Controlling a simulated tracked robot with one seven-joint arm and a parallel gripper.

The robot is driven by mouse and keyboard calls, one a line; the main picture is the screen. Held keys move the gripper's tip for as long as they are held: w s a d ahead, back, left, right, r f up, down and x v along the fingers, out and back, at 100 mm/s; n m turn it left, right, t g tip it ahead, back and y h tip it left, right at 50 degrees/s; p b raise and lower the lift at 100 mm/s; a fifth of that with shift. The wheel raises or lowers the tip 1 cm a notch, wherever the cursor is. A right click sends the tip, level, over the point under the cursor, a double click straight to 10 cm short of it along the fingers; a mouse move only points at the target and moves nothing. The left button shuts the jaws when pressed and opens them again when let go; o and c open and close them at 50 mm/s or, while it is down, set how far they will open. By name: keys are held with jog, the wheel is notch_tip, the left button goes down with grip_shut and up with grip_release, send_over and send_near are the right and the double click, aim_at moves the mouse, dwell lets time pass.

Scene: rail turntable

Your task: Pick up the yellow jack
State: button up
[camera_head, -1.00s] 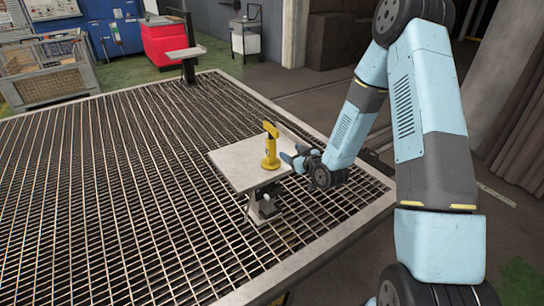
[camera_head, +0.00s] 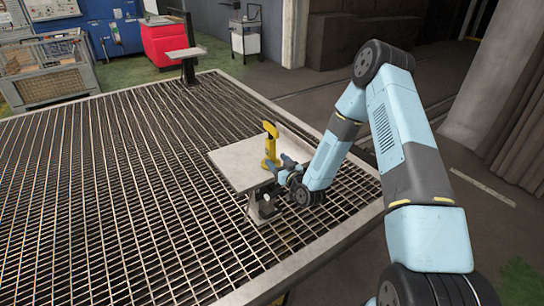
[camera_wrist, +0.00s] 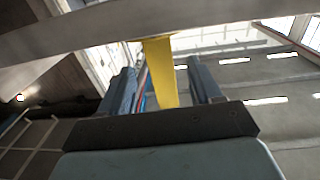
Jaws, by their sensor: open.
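The yellow jack (camera_head: 270,145) stands upright on the pale square plate (camera_head: 238,163), near its right side. My gripper (camera_head: 279,163) is at the plate's right edge, low and close beside the jack. In the wrist view the yellow jack (camera_wrist: 162,75) shows between the two spread fingers of my gripper (camera_wrist: 166,82), with space on both sides. I see no contact with it. The jack's lower part is partly hidden by my gripper in the head view.
The plate sits on a short stand above a metal grating (camera_head: 110,200) with a raised frame. A second small plate on a post (camera_head: 186,54) stands at the far edge. A red cabinet (camera_head: 165,43) and a wire crate (camera_head: 45,70) are behind.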

aim_at(269, 151)
jog(key=shift+r+x, duration=0.2)
jog(key=shift+x, duration=3.45)
grip_shut()
